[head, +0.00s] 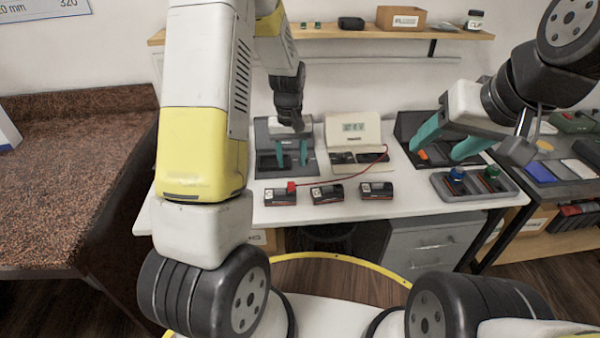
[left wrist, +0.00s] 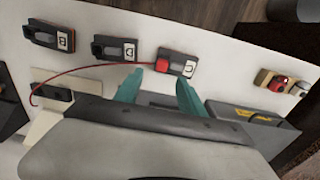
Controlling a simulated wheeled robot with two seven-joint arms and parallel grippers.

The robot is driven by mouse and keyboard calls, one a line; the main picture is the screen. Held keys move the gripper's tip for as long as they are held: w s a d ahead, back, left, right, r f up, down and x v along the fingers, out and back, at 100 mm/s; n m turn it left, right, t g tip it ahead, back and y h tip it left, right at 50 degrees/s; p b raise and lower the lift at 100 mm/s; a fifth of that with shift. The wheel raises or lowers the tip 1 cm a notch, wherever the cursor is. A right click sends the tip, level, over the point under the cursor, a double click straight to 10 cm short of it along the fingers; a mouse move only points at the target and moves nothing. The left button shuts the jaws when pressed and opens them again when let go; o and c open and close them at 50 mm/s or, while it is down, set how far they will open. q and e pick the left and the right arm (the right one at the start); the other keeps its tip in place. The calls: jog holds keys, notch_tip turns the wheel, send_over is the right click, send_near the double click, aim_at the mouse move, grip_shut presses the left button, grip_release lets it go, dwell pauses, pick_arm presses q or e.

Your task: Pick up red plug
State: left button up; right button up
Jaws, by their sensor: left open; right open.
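The red plug (head: 291,187) sits on the leftmost of three small black modules at the front of the white table. It also shows in the left wrist view (left wrist: 163,66), with a thin red cable (left wrist: 90,67) running from it to the beige meter (head: 353,132). My left gripper (head: 292,153) is open and empty, behind the plug and apart from it. In the left wrist view its teal fingertips (left wrist: 157,84) point toward the plug. My right gripper (head: 445,146) is open and empty, above the dark device at the table's right.
Two more modules, a middle one (head: 327,193) and a right one (head: 376,190), stand beside the plug's module. A grey tray (head: 440,187) with a blue and a green knob is at the right. A grey device (head: 265,133) stands behind my left gripper. A shelf (head: 330,33) runs above.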

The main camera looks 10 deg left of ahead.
aim_at(291, 183)
pick_arm(q)
jog(key=f, duration=1)
jog(key=shift+w+a, duration=0.3)
jog(key=shift+w, duration=0.1)
jog(key=shift+r, duration=0.1)
grip_shut()
